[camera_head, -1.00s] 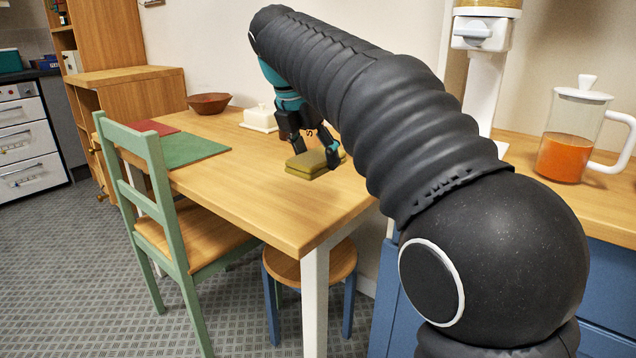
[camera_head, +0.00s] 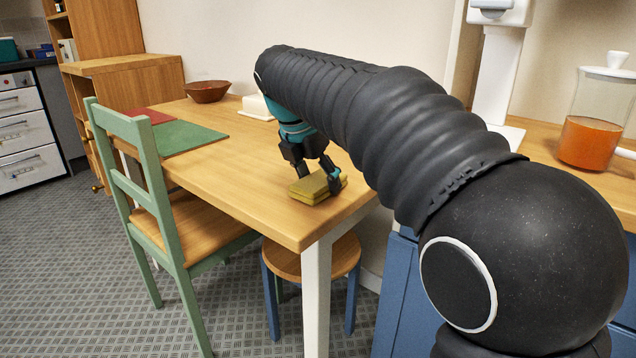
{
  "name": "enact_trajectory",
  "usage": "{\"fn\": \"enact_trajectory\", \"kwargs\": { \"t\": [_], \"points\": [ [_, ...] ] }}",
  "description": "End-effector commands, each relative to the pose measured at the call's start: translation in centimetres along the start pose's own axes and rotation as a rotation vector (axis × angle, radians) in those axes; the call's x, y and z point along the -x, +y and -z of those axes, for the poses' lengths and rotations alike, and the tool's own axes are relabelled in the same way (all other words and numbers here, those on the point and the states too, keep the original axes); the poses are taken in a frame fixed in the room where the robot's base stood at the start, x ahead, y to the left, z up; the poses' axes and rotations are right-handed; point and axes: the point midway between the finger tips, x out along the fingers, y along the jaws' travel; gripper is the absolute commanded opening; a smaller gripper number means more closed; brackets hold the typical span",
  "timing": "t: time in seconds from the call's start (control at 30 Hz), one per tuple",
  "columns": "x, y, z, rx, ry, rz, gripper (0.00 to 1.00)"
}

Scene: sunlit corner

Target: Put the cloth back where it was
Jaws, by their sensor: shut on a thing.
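The cloth (camera_head: 313,188) is a folded olive-yellow pad, near the front right part of the wooden table (camera_head: 262,205). My gripper (camera_head: 322,182) points down over it, with its dark fingers at the cloth's edges, and is shut on it. The cloth looks flat and level, at or just above the table top; I cannot tell whether it touches the wood. My arm hides part of the table behind and to the right of the gripper.
A green mat (camera_head: 178,138), a red mat (camera_head: 146,116), a brown bowl (camera_head: 206,92) and a white butter dish (camera_head: 256,105) are on the table's far part. A green chair (camera_head: 160,190) and a stool (camera_head: 300,263) stand by it. A jug (camera_head: 592,130) of orange liquid is on the right counter.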

Motion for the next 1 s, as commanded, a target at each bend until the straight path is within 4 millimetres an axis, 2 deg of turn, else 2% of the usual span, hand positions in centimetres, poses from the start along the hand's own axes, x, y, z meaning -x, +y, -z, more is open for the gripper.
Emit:
{"fn": "enact_trajectory", "kwargs": {
  "t": [0.37,0.4,0.5,0.87,1.0],
  "points": [
    [-0.6,0.0,0.2,0.000,-0.001,-0.001,0.35],
    [-0.6,0.0,0.2,0.000,-0.001,-0.002,0.73],
    [-0.6,0.0,0.2,0.000,-0.001,-0.001,0.93],
    [-0.4,0.0,0.1,-0.001,-0.001,-0.002,0.93],
    [1.0,0.0,0.1,0.000,-0.001,-0.002,0.93]
  ]
}}
